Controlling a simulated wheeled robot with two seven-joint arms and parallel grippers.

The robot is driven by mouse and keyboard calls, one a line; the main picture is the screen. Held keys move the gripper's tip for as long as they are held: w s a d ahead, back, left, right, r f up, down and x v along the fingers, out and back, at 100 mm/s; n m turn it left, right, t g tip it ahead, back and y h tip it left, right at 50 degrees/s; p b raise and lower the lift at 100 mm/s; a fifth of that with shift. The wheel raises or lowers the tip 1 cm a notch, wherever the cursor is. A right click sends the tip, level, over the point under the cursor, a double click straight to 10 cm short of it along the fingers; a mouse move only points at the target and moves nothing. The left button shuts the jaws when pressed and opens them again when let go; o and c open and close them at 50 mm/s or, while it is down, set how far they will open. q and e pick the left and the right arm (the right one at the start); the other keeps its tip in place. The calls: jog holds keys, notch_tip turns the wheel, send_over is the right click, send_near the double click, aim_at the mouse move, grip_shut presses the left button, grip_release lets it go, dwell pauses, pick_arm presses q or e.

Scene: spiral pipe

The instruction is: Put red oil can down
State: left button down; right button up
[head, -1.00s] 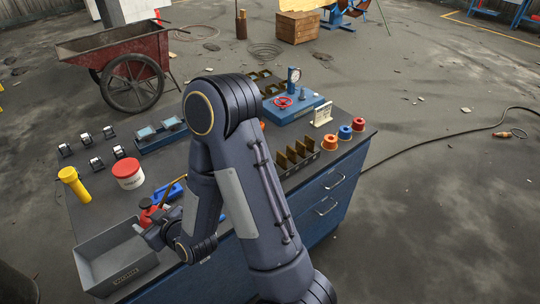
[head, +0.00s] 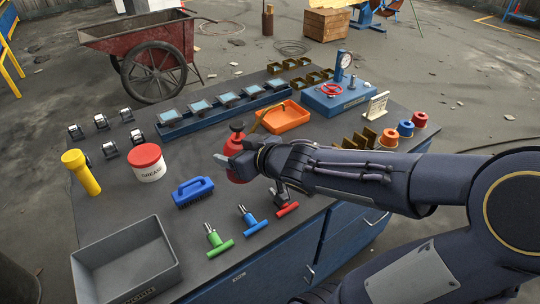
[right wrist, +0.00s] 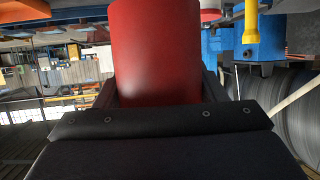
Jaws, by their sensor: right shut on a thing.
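The red oil can (head: 237,173) has a dark cap and a thin brass spout pointing up to the right, and it stands roughly upright. My right gripper (head: 236,161) is shut on its body from the right. In the right wrist view the red can body (right wrist: 156,50) fills the space between the fingers. The can is over the middle of the workbench, just in front of an orange tray (head: 285,120). I cannot tell whether its base touches the bench top. My left gripper is not in view.
Green, blue and red T-handled tools (head: 219,240) lie in front. A grey bin (head: 170,274) is front left. Blue-tiled rack (head: 220,113) stands behind.

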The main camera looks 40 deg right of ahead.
jog(key=shift+d, duration=0.45)
jog(key=shift+w+d+f+b, duration=0.85)
jog(key=shift+w+d+f, duration=0.65)
jog(key=shift+d+f, duration=0.45)
jog(key=shift+w+d+f+b, duration=0.8)
jog(key=shift+w+d+f, duration=0.8)
jog(key=shift+f, duration=0.65)
jog(key=shift+w+d+f+b, duration=0.85)
jog(key=shift+w+d+f, duration=0.55)
jog(key=shift+d+f, duration=0.6)
jog(key=shift+a+f, duration=0.1)
jog(key=shift+f, duration=0.1)
jog(key=shift+f, duration=0.15)
jog(key=o, duration=1.2)
jog(key=shift+o, duration=0.2)
